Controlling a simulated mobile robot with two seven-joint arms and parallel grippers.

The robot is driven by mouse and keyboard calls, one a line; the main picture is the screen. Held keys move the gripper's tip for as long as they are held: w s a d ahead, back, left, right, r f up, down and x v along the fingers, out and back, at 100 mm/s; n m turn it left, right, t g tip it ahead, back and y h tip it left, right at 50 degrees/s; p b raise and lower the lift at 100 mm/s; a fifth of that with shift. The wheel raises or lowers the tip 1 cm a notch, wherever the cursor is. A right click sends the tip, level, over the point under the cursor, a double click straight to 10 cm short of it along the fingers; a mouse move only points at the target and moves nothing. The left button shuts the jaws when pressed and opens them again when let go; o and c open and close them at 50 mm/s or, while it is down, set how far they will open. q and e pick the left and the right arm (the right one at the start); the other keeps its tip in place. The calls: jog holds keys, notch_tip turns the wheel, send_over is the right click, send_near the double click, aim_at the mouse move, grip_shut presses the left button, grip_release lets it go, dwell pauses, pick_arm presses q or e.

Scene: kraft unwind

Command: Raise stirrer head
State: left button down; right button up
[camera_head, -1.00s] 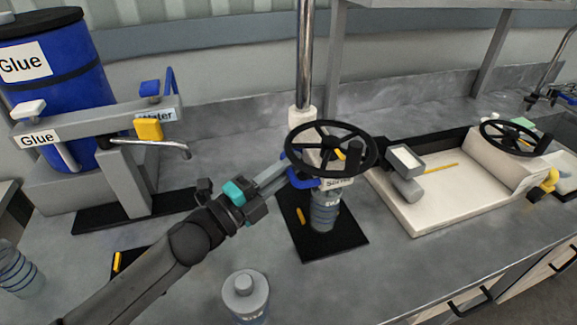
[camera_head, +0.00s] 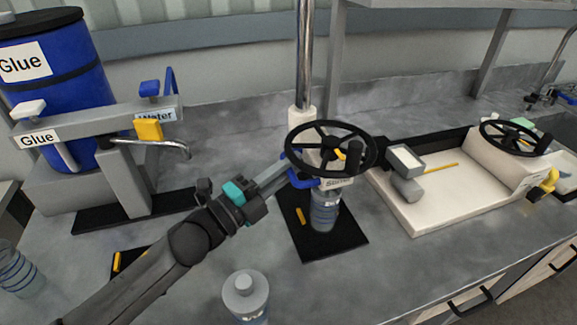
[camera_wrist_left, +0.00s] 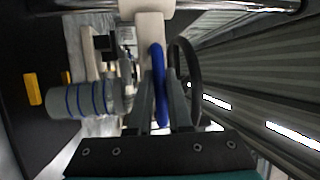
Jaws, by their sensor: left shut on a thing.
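The stirrer has a white head (camera_head: 331,180) on a tall chrome column (camera_head: 305,60), with a black handwheel (camera_head: 331,148) and a blue handle (camera_head: 306,183) on its left side. A clear bottle with blue bands (camera_head: 325,210) stands under the head on a black base plate (camera_head: 335,243); its bands also show in the left wrist view (camera_wrist_left: 92,99). My left gripper (camera_head: 287,171) reaches the head from the left. In the left wrist view its fingers are shut on the blue handle (camera_wrist_left: 158,82). The fingertips are partly hidden by the handwheel. My right gripper is not in view.
A blue glue drum (camera_head: 60,95) and grey dispenser stand with taps at the left. A lidded bottle (camera_head: 246,295) stands at the front. A white tray machine (camera_head: 440,205) with another handwheel (camera_head: 513,137) is at the right. A shelf post rises behind.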

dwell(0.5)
pick_arm(q)
notch_tip(320, 180, up, 15)
jog(key=p, duration=1.3)
jog(key=shift+r+p, duration=0.15)
jog(key=shift+p, duration=0.2)
jog(key=shift+w, duration=0.1)
jog(key=c, duration=1.2)
grip_release()
jog(key=shift+o, duration=0.4)
